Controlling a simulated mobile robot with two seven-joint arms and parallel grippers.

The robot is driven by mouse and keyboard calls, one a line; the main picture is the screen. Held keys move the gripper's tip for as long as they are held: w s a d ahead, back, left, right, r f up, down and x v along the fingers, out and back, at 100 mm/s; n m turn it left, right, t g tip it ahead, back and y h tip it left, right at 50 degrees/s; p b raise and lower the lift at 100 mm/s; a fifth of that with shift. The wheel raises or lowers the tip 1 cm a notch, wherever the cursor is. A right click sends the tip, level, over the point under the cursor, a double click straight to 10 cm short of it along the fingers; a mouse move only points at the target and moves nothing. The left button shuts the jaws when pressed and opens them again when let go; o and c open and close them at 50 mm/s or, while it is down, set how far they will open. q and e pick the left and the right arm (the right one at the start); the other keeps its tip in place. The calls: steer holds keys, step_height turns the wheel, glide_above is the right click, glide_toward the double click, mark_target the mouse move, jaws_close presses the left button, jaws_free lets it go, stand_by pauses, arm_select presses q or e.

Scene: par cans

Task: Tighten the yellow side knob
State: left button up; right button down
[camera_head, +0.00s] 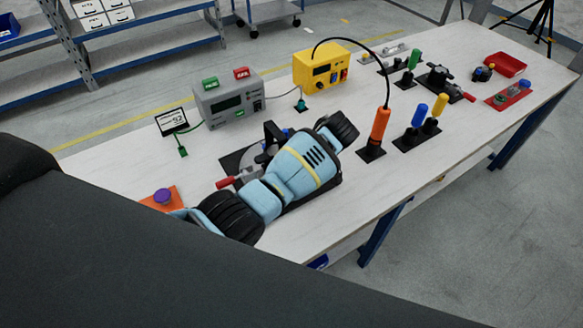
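A small dark device (483,73) with a small yellow part stands at the far right of the bench, beside a red tray. The yellow part may be the side knob, but it is too small to tell its shape or how tight it is. A light-blue arm link of mine with black ribbed joints lies across the near middle of the view. It covers part of a black mat with a grey round fixture (263,154) and a red-handled clamp (229,182). Neither gripper's fingers show.
The near right bench surface is clear.

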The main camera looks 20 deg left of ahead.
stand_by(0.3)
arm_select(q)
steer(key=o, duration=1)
